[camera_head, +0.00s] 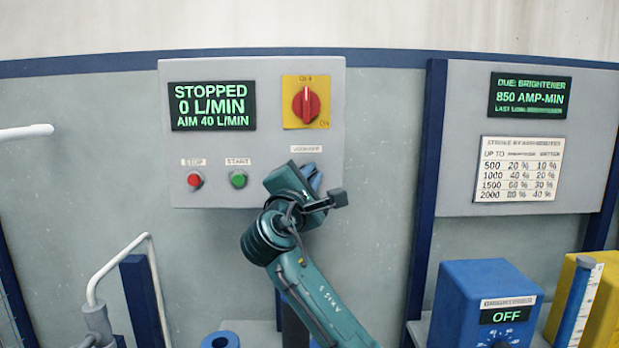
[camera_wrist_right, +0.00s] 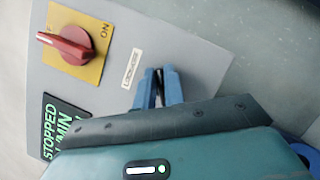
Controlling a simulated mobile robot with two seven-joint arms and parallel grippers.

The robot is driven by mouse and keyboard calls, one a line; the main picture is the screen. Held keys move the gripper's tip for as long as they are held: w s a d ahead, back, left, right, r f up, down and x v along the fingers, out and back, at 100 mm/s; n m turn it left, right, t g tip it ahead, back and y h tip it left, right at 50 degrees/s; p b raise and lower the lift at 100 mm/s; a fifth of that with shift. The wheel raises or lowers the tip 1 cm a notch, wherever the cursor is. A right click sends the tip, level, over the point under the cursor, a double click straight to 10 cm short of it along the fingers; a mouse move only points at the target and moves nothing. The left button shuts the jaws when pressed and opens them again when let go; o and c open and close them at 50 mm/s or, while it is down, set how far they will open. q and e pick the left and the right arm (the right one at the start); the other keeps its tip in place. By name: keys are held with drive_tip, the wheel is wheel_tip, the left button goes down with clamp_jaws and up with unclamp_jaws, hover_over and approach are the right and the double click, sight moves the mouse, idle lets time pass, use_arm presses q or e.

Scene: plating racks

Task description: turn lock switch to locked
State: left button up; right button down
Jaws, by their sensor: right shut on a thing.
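A grey control panel (camera_head: 260,185) carries a red rotary knob (camera_head: 306,104) on a yellow plate, its handle upright in the head view. A small white label (camera_head: 306,149), too blurred to read surely, sits below the plate. My right gripper (camera_head: 314,177) is at the panel just under this label, its blue fingers (camera_wrist_right: 159,88) pointing into the panel and shut on the lock switch. The fingers and wrist hide the switch, so its position cannot be told. The label also shows beside the fingers in the wrist view (camera_wrist_right: 132,69). My left gripper is not in view.
The green display (camera_head: 211,106) reads STOPPED, 0 L/MIN, AIM 40 L/MIN. A red stop button (camera_head: 195,180) and green start button (camera_head: 238,179) sit left of my gripper. A white bent pipe (camera_head: 120,262), a blue box (camera_head: 485,300) reading OFF and a yellow block (camera_head: 605,315) stand lower down.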

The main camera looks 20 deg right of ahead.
drive_tip(key=m+g, duration=0.1)
drive_tip(key=m, duration=0.3)
drive_tip(key=shift+f+m+g+p, duration=0.1)
drive_tip(key=shift+m+g+p, duration=0.2)
drive_tip(key=shift+m+g, duration=0.1)
use_arm(q)
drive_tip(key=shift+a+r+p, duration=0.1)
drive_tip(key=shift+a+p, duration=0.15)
drive_tip(key=shift+p, duration=0.1)
use_arm(e)
drive_tip(key=shift+d+f+m+g, duration=0.15)
drive_tip(key=shift+m+g, duration=0.35)
drive_tip(key=shift+m, duration=0.7)
drive_tip(key=c, duration=1.5)
unclamp_jaws()
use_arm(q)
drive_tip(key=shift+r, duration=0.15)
